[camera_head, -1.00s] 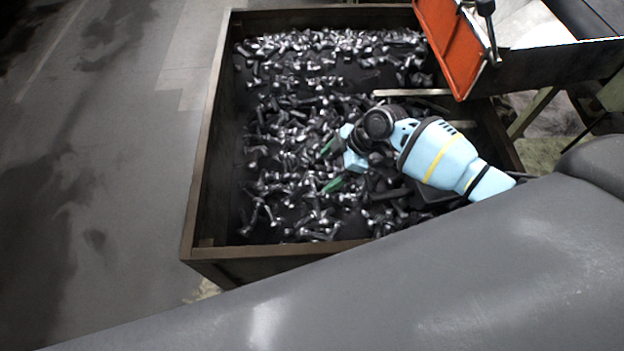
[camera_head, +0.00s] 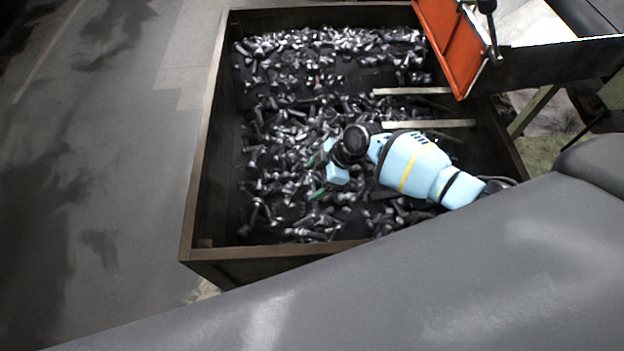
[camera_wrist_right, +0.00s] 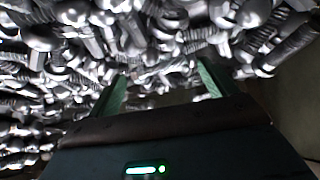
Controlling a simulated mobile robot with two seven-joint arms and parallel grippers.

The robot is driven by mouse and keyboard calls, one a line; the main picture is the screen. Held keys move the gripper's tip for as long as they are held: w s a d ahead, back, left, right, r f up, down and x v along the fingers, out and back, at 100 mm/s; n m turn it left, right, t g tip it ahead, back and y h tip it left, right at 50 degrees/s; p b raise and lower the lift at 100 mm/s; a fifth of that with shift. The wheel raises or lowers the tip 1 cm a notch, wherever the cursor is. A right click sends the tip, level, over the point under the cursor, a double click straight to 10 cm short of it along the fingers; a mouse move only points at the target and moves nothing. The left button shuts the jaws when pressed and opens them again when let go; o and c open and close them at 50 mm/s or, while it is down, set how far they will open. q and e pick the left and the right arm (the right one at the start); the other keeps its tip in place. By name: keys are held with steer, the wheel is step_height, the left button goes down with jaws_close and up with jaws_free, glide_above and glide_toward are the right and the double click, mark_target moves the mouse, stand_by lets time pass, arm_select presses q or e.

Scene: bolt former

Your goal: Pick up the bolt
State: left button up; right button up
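Many loose metal bolts (camera_head: 283,150) lie heaped in a dark bin; which one is the task's bolt I cannot tell. My right gripper (camera_head: 315,177) is over the middle of the heap in the head view, its green fingertips pointing left. In the right wrist view the same gripper (camera_wrist_right: 163,82) has its two green fingers spread wide apart. Bolts (camera_wrist_right: 150,45) fill the space beyond the fingertips and some show between them. I see none clamped. Whether the fingertips touch the heap is unclear. My left gripper is not in view.
The bin has a brown rim (camera_head: 205,120) on its left and front sides. An orange panel (camera_head: 453,45) hangs at the bin's upper right corner. Light bars (camera_head: 430,124) jut in on the right. Grey floor (camera_head: 95,150) is open to the left.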

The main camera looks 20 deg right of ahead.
steer(key=c, duration=1)
steer(key=shift+r, duration=0.1)
steer(key=shift+c, duration=0.2)
steer(key=shift+r, duration=0.55)
step_height(320, 180, up, 3)
steer(key=shift+w+f, duration=0.1)
steer(key=shift+f, duration=0.05)
steer(key=s+d, duration=0.1)
steer(key=s, duration=0.4)
steer(key=s+d+p, duration=0.1)
steer(key=s, duration=0.4)
steer(key=s+d+r, duration=0.1)
steer(key=s, duration=0.4)
steer(key=shift+s+d, duration=0.35)
